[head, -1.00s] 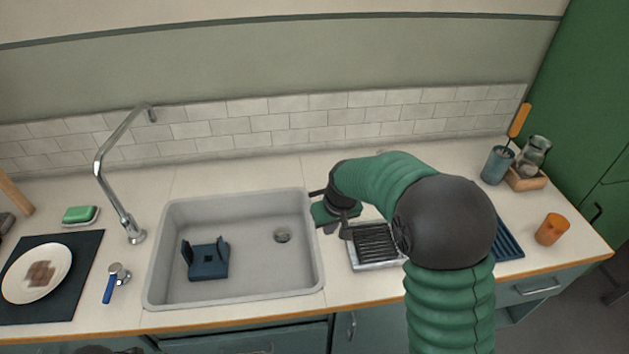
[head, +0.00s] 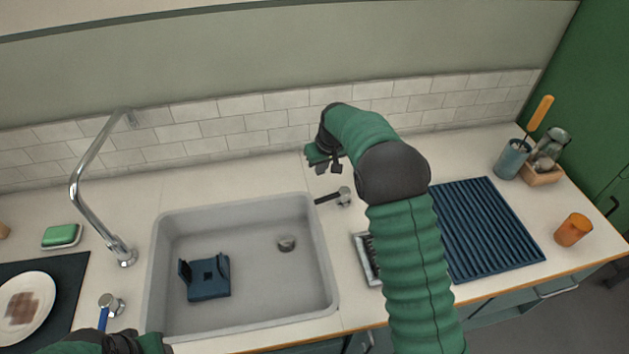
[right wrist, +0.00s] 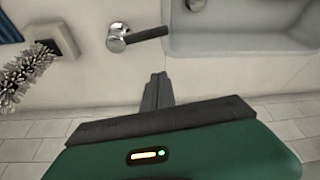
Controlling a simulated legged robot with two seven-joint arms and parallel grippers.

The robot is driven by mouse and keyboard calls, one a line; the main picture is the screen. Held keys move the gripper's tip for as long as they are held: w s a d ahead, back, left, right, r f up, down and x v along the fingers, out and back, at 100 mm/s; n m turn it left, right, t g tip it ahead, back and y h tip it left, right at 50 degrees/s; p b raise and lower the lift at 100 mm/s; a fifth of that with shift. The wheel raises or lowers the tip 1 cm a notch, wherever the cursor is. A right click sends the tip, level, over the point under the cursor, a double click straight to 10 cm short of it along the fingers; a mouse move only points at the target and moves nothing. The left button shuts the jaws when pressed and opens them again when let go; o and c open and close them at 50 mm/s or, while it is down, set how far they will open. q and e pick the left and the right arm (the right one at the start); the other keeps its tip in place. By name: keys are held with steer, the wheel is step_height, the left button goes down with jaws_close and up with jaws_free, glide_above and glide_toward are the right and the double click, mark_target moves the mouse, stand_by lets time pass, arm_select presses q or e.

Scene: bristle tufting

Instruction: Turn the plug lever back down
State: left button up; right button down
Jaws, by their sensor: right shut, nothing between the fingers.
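The plug lever (head: 343,196) stands on the counter just right of the sink. It has a round metal base and a dark handle pointing left toward the sink rim. It also shows in the right wrist view (right wrist: 118,37), its handle reaching right to the rim. How far the handle tilts I cannot tell. My right gripper (head: 335,168) is above the counter behind the lever, near the tiled wall. Its closed, empty fingers (right wrist: 157,88) are apart from the lever. My left gripper (head: 125,343) is partly cut off at the bottom left; its fingers are unclear.
The sink (head: 250,205) holds a dark blue fixture (head: 207,279). A metal tray (head: 366,258) is partly hidden by my right arm, beside a blue ribbed mat (head: 485,228). A tufted brush (right wrist: 27,76) shows in the wrist view.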

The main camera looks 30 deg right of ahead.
mark_target(331, 197)
steer(key=x, duration=1)
steer(key=shift+p, duration=0.3)
steer(key=s, duration=0.4)
steer(key=shift+a+r+p, duration=0.1)
steer(key=shift+r+p, duration=0.1)
steer(key=shift+p, duration=0.15)
steer(key=shift+f, duration=0.1)
steer(key=shift+f, duration=0.1)
